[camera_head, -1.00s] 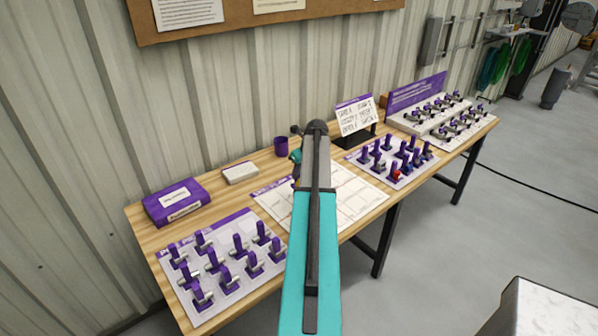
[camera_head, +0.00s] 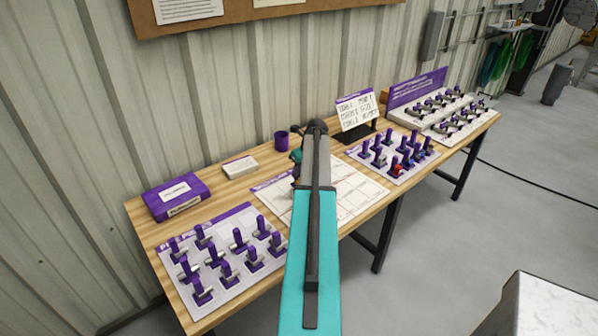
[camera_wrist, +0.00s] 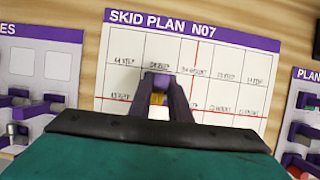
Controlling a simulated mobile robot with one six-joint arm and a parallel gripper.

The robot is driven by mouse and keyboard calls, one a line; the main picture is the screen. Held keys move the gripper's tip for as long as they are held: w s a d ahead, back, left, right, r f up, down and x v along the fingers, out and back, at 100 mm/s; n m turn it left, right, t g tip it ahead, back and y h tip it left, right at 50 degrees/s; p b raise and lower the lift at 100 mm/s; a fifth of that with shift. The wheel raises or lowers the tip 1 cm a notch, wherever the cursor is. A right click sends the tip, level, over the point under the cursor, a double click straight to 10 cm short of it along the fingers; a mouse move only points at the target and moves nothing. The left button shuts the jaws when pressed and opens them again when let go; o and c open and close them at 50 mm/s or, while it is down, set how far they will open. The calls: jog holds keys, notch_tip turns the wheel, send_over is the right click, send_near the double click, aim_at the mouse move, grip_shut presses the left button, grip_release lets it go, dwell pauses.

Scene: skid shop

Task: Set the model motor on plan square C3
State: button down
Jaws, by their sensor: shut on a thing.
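The plan sheet (camera_head: 357,190), headed SKID PLAN N07, lies on the wooden table. Its grid of squares with red lines fills the middle of the wrist view (camera_wrist: 230,75). My gripper (camera_wrist: 163,108) is over the lower middle of the sheet, shut on a small model. Of the held model (camera_wrist: 158,98) I see purple upright parts and a yellow-orange bit between them; the rest is hidden, and I cannot tell whether it touches the sheet. My arm hides the gripper's tip and part of the sheet in the head view. The lower squares are hidden behind my wrist.
A tray of purple-handled models (camera_head: 235,285) lies left of the sheet. Another tray (camera_head: 397,180) with similar models lies right, before a card stand (camera_head: 357,112). A purple box (camera_head: 177,198), white block (camera_head: 240,167) and purple cup (camera_head: 281,142) stand along the back.

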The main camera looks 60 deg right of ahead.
jog(key=shift+f, duration=0.15)
jog(key=shift+f+b, duration=0.55)
jog(key=shift+f, duration=1.05)
jog(key=shift+f, duration=0.7)
dwell(1.1)
jog(key=c, duration=1.6)
grip_release()
jog(key=shift+o, duration=0.2)
jog(key=shift+r+p, duration=0.4)
jog(key=shift+r, duration=0.3)
jog(key=shift+r+p, duration=1.95)
jog(key=shift+r, duration=1.45)
jog(key=shift+s+f, duration=0.1)
jog(key=shift+s, duration=0.05)
